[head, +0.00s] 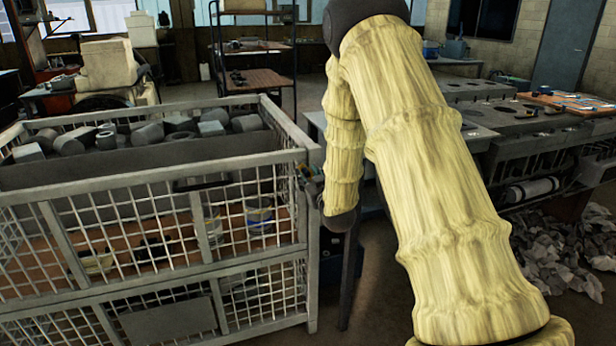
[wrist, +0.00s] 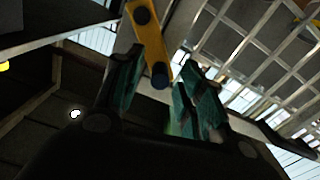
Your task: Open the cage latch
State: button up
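The cage latch appears as a yellow-orange lever (wrist: 152,42) with dark round ends in the wrist view, at upper centre. My gripper (wrist: 161,62) has its two dark fingers with teal pads spread apart. The lever's lower end shows in the gap between the fingers, apart from both pads in the picture; I cannot tell its depth. In the head view my gripper (head: 308,176) is small and partly hidden by my arm, close to the right front corner of the wire cage (head: 150,187). The latch is not clear there.
Grey metal blocks (head: 180,124) fill the tray on top of the cage. A dark handle bar (head: 202,183) is on its front. A long workbench (head: 520,120) stands to the right, with crumpled paper (head: 560,255) on the floor below. A shelf rack (head: 258,78) stands behind.

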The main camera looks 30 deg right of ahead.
jog(key=shift+w, duration=0.25)
grip_shut()
